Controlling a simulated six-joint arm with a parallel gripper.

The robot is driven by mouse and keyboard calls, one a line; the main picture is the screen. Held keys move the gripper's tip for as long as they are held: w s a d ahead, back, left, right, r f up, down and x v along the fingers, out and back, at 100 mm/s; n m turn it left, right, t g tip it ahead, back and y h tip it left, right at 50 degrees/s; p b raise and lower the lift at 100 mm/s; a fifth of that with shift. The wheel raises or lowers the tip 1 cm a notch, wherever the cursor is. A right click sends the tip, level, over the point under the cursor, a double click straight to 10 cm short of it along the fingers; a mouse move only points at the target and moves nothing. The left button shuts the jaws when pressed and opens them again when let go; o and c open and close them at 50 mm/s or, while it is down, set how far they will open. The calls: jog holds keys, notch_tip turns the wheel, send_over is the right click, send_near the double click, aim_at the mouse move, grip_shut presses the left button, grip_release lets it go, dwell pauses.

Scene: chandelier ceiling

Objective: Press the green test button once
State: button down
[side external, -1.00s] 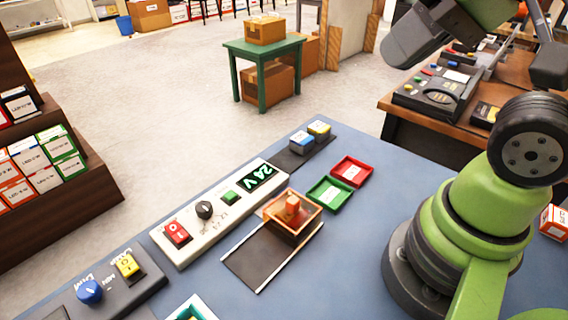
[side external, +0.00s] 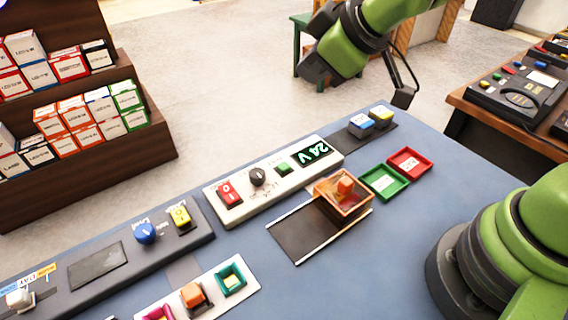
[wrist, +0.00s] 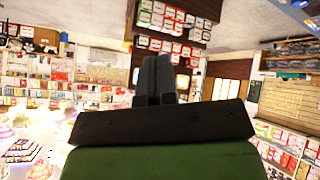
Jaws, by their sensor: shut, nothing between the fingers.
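The green test button (side external: 284,168) sits on a white panel (side external: 212,198) on the blue table, between a black knob (side external: 258,177) and a display (side external: 312,153) reading 24 V. A red rocker switch (side external: 229,193) is at the panel's left end. Nothing covers the button in the side external view. My gripper (wrist: 155,72) shows in the wrist view with its dark fingers together and nothing between them. It is aimed toward shop shelves, and no button shows there. My arm is raised beyond the panel in the side view; the fingertips cannot be made out there.
An amber open box (side external: 343,207) with an orange part stands on a dark railed plate (side external: 305,237) in front of the panel. Green (side external: 384,181) and red (side external: 410,163) trays lie to the right. A grey control strip (side external: 200,240) lies left. Bare blue table is at front right.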

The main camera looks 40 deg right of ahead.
aim_at(283, 168)
jog(key=w+a+f+n, duration=0.3)
jog(key=f+n, duration=0.1)
jog(key=f, duration=0.4)
jog(key=shift+a+t, duration=0.15)
jog(key=shift+t, duration=0.15)
jog(key=shift+f, duration=4.35)
jog(key=shift+f, duration=0.15)
jog(key=shift+f, duration=0.3)
jog(key=shift+w+f, duration=0.1)
jog(key=shift+f, duration=0.6)
jog(key=shift+r, duration=0.5)
